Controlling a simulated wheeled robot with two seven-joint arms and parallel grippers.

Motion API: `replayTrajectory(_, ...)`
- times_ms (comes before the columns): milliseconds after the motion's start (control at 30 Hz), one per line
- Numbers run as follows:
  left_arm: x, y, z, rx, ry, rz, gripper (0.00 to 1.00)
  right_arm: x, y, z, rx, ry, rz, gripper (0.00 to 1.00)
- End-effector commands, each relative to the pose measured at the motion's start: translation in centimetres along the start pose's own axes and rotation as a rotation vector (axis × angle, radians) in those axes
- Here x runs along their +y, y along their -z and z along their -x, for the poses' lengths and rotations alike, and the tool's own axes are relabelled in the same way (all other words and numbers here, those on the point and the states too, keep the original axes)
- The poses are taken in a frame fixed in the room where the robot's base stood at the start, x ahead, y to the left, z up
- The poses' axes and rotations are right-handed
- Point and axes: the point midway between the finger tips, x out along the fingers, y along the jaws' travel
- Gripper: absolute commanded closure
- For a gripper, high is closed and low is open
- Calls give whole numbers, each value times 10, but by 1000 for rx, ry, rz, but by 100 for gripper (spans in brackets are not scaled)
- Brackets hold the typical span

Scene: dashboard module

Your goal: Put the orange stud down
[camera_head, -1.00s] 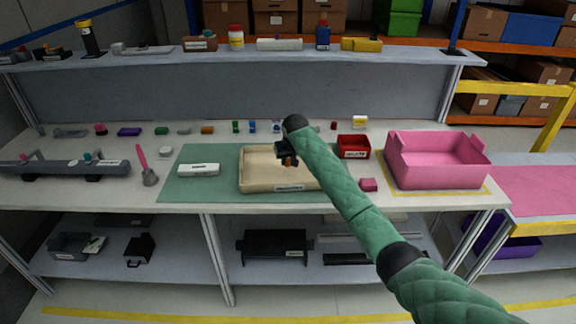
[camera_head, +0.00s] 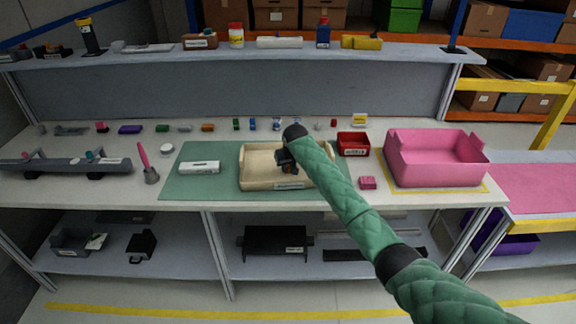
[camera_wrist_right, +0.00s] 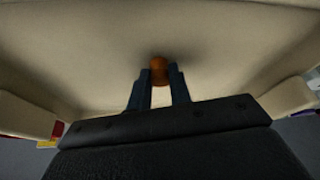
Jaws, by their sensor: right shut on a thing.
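The orange stud (camera_wrist_right: 159,68) sits between the fingertips of my right gripper (camera_wrist_right: 159,82), which is shut on it, in the right wrist view. In the head view my right gripper (camera_head: 288,170) is low over the beige tray (camera_head: 256,158), and the stud is a small, dark orange patch under it. The tray's pale floor fills most of the wrist view behind the stud. I cannot tell whether the stud touches the tray floor. My left gripper is not in view.
The tray lies on a green mat (camera_head: 190,186) with a white labelled box (camera_head: 199,167) to its left. A red bin (camera_head: 353,144), a small pink block (camera_head: 368,183) and a large pink crate (camera_head: 437,160) stand to the right. Small parts line the back of the bench.

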Motion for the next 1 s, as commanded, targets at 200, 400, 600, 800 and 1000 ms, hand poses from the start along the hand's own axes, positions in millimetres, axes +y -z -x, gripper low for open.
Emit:
replayTrajectory(200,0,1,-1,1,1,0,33,0,0,-1,0,0,0,58)
replayTrajectory(400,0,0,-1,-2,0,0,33,0,0,-1,0,0,0,58)
replayTrajectory(600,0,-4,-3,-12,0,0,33,1,3,10,1,-1,0,58)
replayTrajectory(800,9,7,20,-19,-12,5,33,0,3,43,3,-1,1,58)
replayTrajectory(1000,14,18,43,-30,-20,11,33,0,3,83,4,0,0,58)
